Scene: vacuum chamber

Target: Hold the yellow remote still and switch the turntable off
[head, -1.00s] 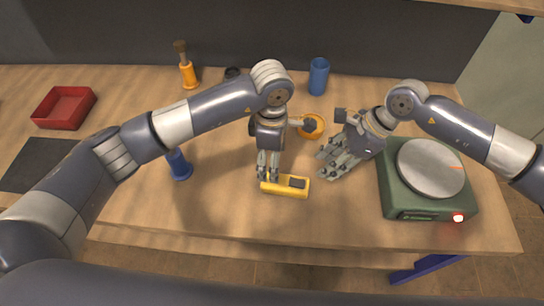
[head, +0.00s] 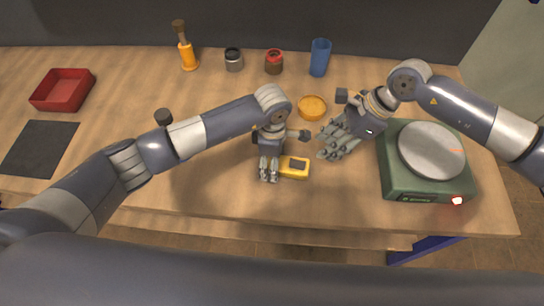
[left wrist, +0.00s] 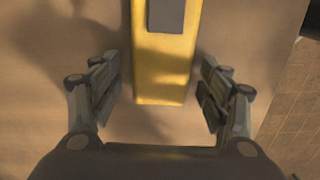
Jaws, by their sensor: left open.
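The yellow remote (head: 296,172) lies on the table with a dark grey patch on top. My left gripper (head: 268,176) is open over its left end and hides that part in the head view. In the left wrist view the remote (left wrist: 164,75) runs between the two open fingers (left wrist: 160,85), with a gap on each side. The green turntable (head: 395,183) stands at the right with a round silver platter (head: 425,145) bearing a red mark. A red light (head: 457,200) glows at its front right corner. My right gripper (head: 330,146) is open and empty, left of the turntable.
An orange dish (head: 312,106) stands behind the grippers. A blue cup (head: 320,58), a red-topped jar (head: 274,63), a grey jar (head: 234,60) and an orange-handled brush (head: 187,53) stand along the back. A red tray (head: 62,91) and dark mat (head: 38,148) are at left.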

